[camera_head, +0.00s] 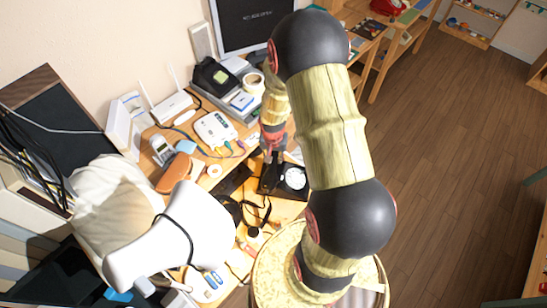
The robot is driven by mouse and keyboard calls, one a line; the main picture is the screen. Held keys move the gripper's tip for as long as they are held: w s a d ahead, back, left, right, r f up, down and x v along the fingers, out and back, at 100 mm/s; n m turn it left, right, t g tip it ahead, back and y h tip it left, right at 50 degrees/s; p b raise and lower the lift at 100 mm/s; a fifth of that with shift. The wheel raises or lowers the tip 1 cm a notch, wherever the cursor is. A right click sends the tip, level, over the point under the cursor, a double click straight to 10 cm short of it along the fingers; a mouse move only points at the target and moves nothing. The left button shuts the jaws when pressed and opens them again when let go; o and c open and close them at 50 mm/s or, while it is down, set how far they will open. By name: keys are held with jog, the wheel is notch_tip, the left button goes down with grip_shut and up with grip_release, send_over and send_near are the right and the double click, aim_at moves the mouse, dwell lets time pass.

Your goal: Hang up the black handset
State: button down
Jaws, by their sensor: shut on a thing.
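The black dial phone (283,184) lies on the desk just below my gripper, with a pale round dial on its right part. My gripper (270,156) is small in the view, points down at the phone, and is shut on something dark. This looks like the black handset (267,176), at the phone's left part. My gripper and arm partly hide it, so I cannot tell whether it touches the phone's cradle. Black cords lie on the desk below the phone.
A white router (172,106), a white box with coloured plugs (214,128) and a brown case (174,172) stand left of my gripper. A monitor (252,24) stands behind. A white curved object (180,238) fills the lower left. The floor at right is clear.

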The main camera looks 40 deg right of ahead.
jog(key=shift+f+b, duration=1.7)
jog(key=shift+f, duration=0.9)
jog(key=shift+b, duration=0.35)
jog(key=shift+f+b, duration=0.85)
jog(key=shift+f, duration=0.2)
jog(key=c, duration=1.5)
grip_release()
jog(key=shift+a, duration=0.1)
jog(key=r, duration=0.8)
jog(key=s+a+r, duration=0.1)
jog(key=r, duration=0.3)
